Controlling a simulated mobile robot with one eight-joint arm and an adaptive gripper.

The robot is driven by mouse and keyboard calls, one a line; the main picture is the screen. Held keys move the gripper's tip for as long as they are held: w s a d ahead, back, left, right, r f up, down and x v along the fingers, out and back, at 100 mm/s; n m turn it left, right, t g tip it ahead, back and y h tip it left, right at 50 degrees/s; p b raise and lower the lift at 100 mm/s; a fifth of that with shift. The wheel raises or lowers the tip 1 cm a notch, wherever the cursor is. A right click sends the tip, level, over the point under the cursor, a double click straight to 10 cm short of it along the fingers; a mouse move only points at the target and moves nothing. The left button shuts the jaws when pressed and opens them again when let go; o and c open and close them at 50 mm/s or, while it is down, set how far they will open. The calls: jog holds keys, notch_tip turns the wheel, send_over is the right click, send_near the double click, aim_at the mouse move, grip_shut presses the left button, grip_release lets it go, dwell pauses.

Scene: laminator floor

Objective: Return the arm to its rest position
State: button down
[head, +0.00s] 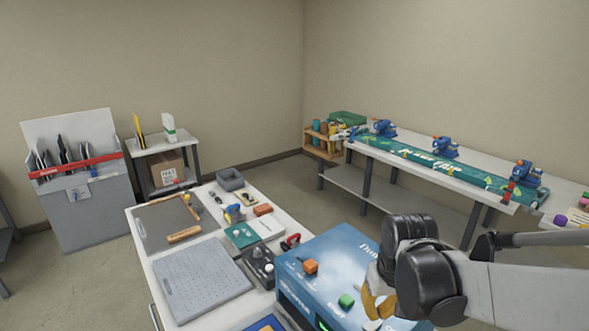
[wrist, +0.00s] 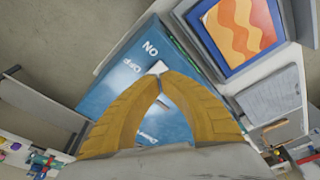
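My arm reaches in from the right in the head view, and its yellow-fingered gripper (head: 376,304) hangs over the right part of the blue laminator (head: 325,258). In the wrist view my gripper (wrist: 159,72) has its two curved fingers meeting at the tips, with no object seen between them. A small pale patch shows at the tips; I cannot tell what it is. The blue laminator top (wrist: 120,65) lies beneath the fingers. In the head view it carries an orange button (head: 310,266) and a green button (head: 346,300), close to the gripper's left.
The white table (head: 205,240) holds a grey perforated board (head: 201,279), a cutting board (head: 165,225) and small tools. A framed orange picture (wrist: 240,30) lies near the laminator. A long bench (head: 430,165) with blue machines stands behind. Floor between is clear.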

jog(key=s+f+t+b, duration=0.5)
jog(key=s+b, duration=0.5)
jog(key=b, duration=0.2)
jog(key=shift+f+m+b, duration=0.4)
jog(key=shift+f, duration=0.35)
